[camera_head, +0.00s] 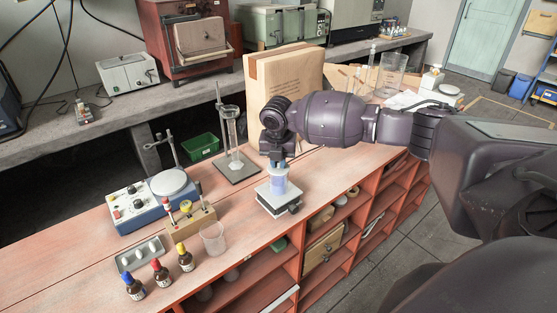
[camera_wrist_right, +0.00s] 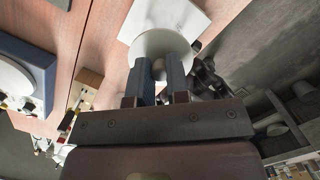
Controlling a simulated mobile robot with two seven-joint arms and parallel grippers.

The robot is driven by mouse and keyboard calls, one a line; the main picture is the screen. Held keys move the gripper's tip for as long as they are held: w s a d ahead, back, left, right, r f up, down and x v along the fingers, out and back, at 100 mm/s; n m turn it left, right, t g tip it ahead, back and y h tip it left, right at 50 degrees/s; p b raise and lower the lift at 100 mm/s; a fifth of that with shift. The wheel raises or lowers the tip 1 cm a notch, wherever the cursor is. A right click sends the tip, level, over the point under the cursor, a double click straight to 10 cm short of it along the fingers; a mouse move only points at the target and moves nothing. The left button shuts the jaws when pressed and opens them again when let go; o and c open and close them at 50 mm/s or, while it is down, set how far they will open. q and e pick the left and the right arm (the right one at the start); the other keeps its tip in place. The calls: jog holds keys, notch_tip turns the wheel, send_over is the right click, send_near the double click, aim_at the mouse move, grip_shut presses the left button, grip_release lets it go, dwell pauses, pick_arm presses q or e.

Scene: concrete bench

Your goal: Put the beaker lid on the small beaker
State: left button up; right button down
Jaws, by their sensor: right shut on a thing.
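The small beaker (camera_head: 278,184), with bluish contents, stands upright on a small white-topped stand (camera_head: 272,203) near the bench's front edge. My right gripper (camera_head: 277,162) is directly above it, pointing down. In the right wrist view my right gripper (camera_wrist_right: 164,84) is shut on the middle of a round whitish disc, the beaker lid (camera_wrist_right: 160,43). The disc hides the beaker from that view. The stand's white top (camera_wrist_right: 193,14) shows behind the lid. I cannot tell whether the lid touches the beaker's rim. My left gripper is out of view.
A retort stand with a glass cylinder (camera_head: 232,135) stands left of the gripper. An empty glass beaker (camera_head: 212,238), dropper bottles (camera_head: 160,273) and a blue stirrer (camera_head: 140,204) are at the left.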

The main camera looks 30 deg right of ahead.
jog(key=shift+f+p, duration=0.15)
jog(key=shift+p, duration=0.4)
jog(key=c, duration=0.6)
grip_release()
jog(key=shift+r, duration=3.5)
